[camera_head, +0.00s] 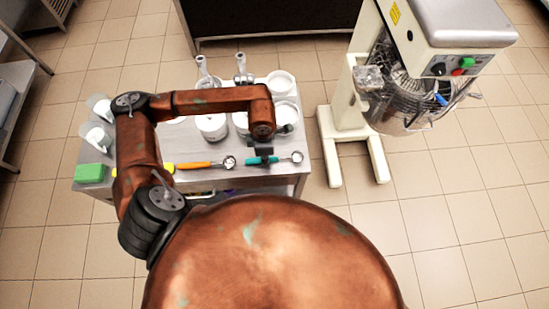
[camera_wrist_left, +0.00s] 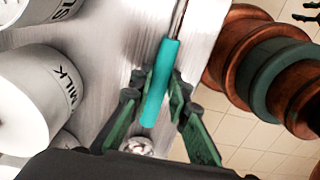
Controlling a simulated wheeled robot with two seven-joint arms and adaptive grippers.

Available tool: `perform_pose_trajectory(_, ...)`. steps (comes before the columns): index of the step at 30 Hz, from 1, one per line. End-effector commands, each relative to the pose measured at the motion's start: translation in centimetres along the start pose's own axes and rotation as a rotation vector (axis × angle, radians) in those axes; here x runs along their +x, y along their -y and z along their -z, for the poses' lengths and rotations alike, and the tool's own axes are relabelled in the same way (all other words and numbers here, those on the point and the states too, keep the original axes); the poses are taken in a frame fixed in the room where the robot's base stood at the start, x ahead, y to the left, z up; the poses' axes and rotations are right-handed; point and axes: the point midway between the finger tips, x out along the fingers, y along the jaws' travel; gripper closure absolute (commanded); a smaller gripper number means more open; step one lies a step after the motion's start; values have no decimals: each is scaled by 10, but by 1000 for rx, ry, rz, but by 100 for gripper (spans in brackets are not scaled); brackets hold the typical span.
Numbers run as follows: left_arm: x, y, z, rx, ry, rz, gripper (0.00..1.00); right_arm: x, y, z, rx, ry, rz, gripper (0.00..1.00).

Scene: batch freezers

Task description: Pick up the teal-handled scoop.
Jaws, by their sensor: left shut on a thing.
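The teal-handled scoop (camera_head: 280,159) is at the table's front edge, its metal bowl pointing right. My left gripper (camera_head: 261,160) reaches down over its handle. In the left wrist view, the teal handle (camera_wrist_left: 161,85) lies between the two green fingers of my left gripper (camera_wrist_left: 155,100), which is shut on it. The thin metal shaft runs out of the top of that view, and the bowl is out of that frame. I cannot tell whether the scoop touches the table. My right gripper does not show clearly in either view.
An orange-handled scoop (camera_head: 197,165) lies just left of the teal one. White tubs (camera_head: 212,126) stand behind. A green block (camera_head: 90,173) sits at the table's left front. A mixer (camera_head: 440,60) stands on the floor to the right. Tiled floor is clear between table and mixer.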

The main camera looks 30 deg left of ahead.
Motion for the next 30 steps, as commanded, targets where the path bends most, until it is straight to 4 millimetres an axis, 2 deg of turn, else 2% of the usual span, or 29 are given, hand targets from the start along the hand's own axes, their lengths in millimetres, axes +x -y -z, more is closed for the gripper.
perform_pose_trajectory(4, 0, 0, 0, 0, 0, 0, 100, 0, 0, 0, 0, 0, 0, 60)
perform_pose_trajectory(14, -1, 0, 0, 0, 1, 0, 100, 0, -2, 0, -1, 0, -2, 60)
perform_pose_trajectory(19, -7, -1, 0, 0, 1, -2, 100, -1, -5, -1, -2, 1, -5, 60)
perform_pose_trajectory(25, -33, -1, 0, 1, 2, -4, 100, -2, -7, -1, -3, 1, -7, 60)
perform_pose_trajectory(30, -67, 28, -11, 8, 6, -3, 100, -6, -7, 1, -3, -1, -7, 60)
